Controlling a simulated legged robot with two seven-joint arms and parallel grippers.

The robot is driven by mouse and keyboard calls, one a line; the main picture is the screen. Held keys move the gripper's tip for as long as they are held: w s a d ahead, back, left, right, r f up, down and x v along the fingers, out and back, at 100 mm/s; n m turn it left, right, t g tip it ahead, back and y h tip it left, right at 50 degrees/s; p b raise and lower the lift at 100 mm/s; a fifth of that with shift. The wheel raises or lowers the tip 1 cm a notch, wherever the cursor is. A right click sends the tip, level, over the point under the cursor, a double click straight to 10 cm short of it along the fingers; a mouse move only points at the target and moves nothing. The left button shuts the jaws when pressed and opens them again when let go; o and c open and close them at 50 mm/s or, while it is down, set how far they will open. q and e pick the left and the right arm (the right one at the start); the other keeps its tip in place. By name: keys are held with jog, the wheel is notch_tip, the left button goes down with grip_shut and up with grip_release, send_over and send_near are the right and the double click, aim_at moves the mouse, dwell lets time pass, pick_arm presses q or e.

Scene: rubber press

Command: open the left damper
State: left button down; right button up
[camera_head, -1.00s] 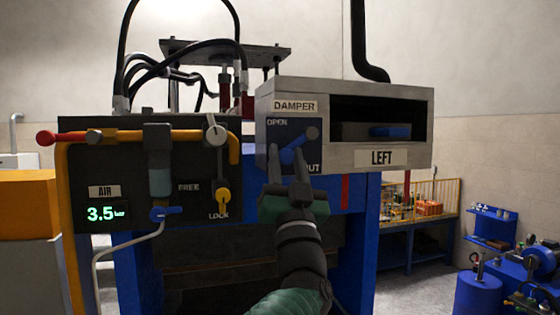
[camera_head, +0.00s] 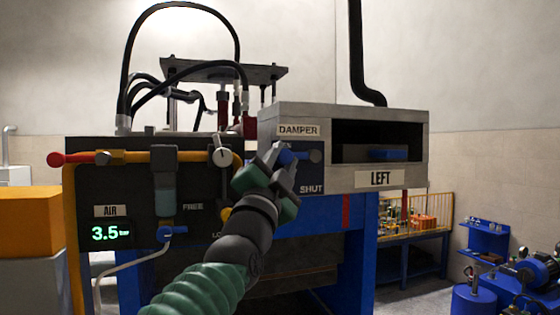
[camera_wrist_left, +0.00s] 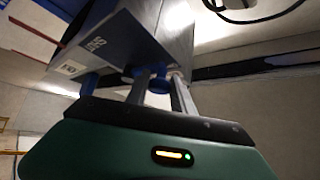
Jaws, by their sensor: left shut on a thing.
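The damper box (camera_head: 277,118) carries a DAMPER label, a SHUT mark at lower right of its dark panel, and a LEFT plate (camera_head: 379,179). The blue damper lever (camera_head: 290,156) runs from its round pivot at right towards the left, about level. My left gripper (camera_head: 275,158) is shut on the lever's left end and covers the OPEN mark. In the left wrist view the gripper's fingers (camera_wrist_left: 158,88) sit around the blue lever (camera_wrist_left: 157,78), in front of the panel.
My left forearm partly hides the FREE/LOCK lever. An open slot (camera_head: 377,143) with a blue piece is right of the lever.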

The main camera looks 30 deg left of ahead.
pick_arm(q)
jog(key=shift+s+r, duration=0.3)
jog(key=shift+r, duration=0.25)
pick_arm(e)
jog(key=shift+r, duration=0.1)
pick_arm(q)
jog(key=c, duration=1.1)
grip_release()
jog(key=shift+w+d+f, duration=0.1)
jog(key=shift+w+f, duration=0.2)
jog(key=shift+w, duration=0.2)
jog(key=shift+f, duration=0.25)
jog(key=b+v, duration=1.7)
jog(key=b, duration=0.3)
jog(key=shift+r+b, duration=0.15)
jog(key=shift+b, duration=0.15)
pick_arm(e)
jog(key=s+x, duration=0.2)
jog(key=x, duration=0.8)
jog(key=s+f+x, duration=0.1)
jog(key=s+x, duration=0.1)
jog(key=x, duration=0.8)
pick_arm(q)
jog(key=shift+w, duration=0.15)
pick_arm(e)
jog(key=shift+f, duration=0.1)
